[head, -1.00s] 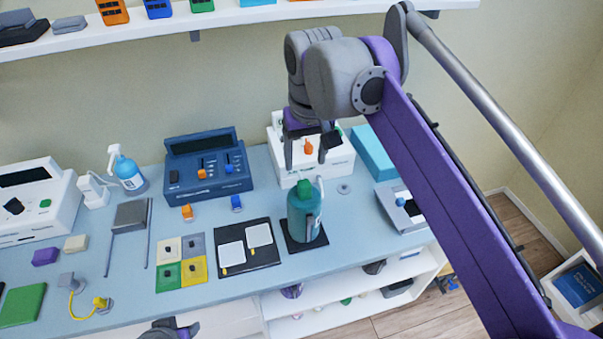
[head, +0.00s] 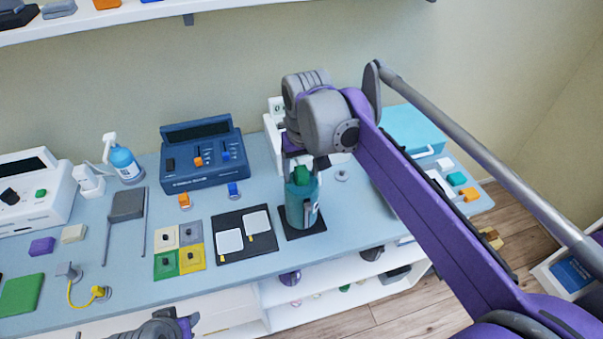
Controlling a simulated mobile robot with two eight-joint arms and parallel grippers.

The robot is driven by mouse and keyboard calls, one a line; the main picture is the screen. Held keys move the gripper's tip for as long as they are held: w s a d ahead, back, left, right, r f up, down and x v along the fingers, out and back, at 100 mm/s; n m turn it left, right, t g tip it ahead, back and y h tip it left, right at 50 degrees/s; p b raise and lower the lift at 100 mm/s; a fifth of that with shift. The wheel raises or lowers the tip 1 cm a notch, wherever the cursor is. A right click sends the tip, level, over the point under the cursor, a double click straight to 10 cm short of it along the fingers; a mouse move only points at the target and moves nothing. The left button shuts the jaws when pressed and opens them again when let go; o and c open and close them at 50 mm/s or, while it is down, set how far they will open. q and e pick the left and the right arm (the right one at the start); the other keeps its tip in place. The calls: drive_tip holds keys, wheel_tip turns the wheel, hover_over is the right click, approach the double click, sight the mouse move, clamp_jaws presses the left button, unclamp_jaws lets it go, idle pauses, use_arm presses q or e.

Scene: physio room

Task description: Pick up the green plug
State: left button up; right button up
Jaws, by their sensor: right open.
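The green plug (head: 302,174) shows just above the teal pump bottle (head: 303,204), which seems to hide its lower part. My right gripper (head: 303,168) is open, pointing down directly above the plug. Its fingertips are at about the plug's height in the picture; I cannot tell whether they touch it. My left gripper (head: 187,324) shows only in part at the bottom edge, away from the plug, and its jaws cannot be made out.
The bottle stands on a black mat (head: 291,232) in front of the plug. A white device (head: 271,138) is behind my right gripper. An orange plug (head: 184,201) and a blue plug (head: 233,189) stand before a blue console (head: 205,173). A teal case (head: 418,135) is at right.

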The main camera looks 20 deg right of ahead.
drive_tip(key=c, duration=1.1)
